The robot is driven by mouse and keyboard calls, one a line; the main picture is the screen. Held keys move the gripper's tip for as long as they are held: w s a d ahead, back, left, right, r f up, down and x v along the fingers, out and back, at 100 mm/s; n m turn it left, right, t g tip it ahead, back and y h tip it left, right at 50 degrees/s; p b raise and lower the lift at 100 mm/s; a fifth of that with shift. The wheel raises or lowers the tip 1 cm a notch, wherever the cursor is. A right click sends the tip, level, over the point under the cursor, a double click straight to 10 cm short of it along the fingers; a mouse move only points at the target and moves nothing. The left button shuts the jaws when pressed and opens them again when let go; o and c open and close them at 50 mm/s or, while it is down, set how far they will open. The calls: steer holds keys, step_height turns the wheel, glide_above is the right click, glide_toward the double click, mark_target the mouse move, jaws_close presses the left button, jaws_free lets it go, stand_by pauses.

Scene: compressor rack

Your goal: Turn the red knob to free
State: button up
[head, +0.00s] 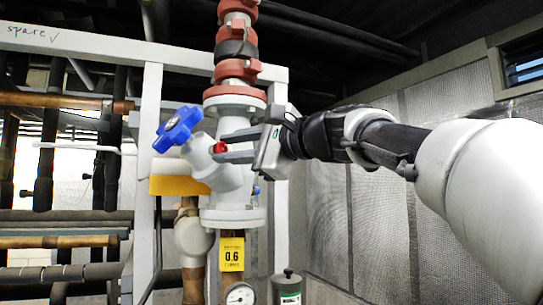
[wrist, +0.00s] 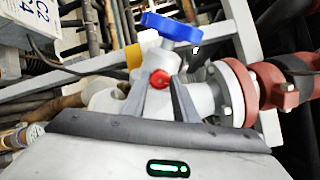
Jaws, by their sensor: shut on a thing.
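The small red knob (head: 220,147) sits on the side of the white valve body (head: 232,180), below the blue handwheel (head: 180,129). My gripper (head: 222,147) reaches in from the right with its fingers at the knob. In the wrist view the red knob (wrist: 160,79) shows between the two grey fingers (wrist: 160,95), and the blue handwheel (wrist: 172,27) is above it. The fingers are shut on the knob, which they partly hide in the head view. The knob's turn position cannot be read.
A grey frame post (head: 147,190) stands left of the valve. Red-brown flanges (head: 237,70) rise above it. A yellow tag (head: 231,254) and a gauge (head: 240,294) are below. A mesh wall (head: 350,230) lies behind on the right.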

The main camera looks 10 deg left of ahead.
steer(key=n+b, duration=0.1)
steer(key=n, duration=0.2)
steer(key=shift+f+n, duration=0.15)
steer(key=shift+n, duration=0.15)
steer(key=shift+n+b, duration=0.9)
steer(key=shift+n, duration=0.7)
steer(key=o, duration=1.1)
steer(key=shift+c, duration=0.2)
steer(key=b+v, duration=0.1)
steer(key=v, duration=1.6)
steer(key=shift+s+d, duration=0.15)
steer(key=shift+d, duration=0.05)
